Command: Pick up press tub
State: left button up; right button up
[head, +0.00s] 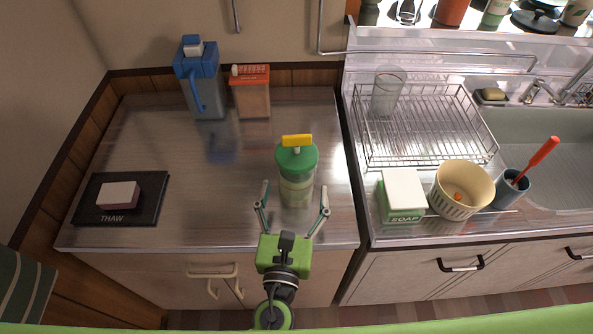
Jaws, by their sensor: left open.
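The press tub (297,178) stands upright on the metal counter near its right side. It has a clear greenish body, a green lid and a yellow handle on top. My left gripper (292,202) is open, with its two fingers spread on either side of the tub's lower part in the picture. I cannot tell whether the fingers reach around the tub or are still in front of it. My right gripper is not in view.
A blue jug (203,85) and an orange-topped container (251,92) stand at the back. A black thaw board (148,205) lies left. Right are a dish rack (425,135), a soap box (402,195), a cream pot (459,195) and a cup (512,188). The counter's middle is clear.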

pick_arm(q)
jog(key=w, duration=0.4)
jog(key=shift+d+f, duration=0.1)
jog(key=shift+d, duration=0.2)
jog(key=shift+w+f, duration=0.1)
jog(key=shift+w, duration=0.25)
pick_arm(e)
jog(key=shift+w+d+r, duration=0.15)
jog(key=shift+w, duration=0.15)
pick_arm(q)
jog(key=shift+s, duration=0.1)
jog(key=shift+c, duration=0.4)
jog(key=c, duration=1.7)
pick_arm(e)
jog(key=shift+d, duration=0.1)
pick_arm(q)
jog(key=shift+r, duration=0.2)
jog(key=shift+c, duration=0.2)
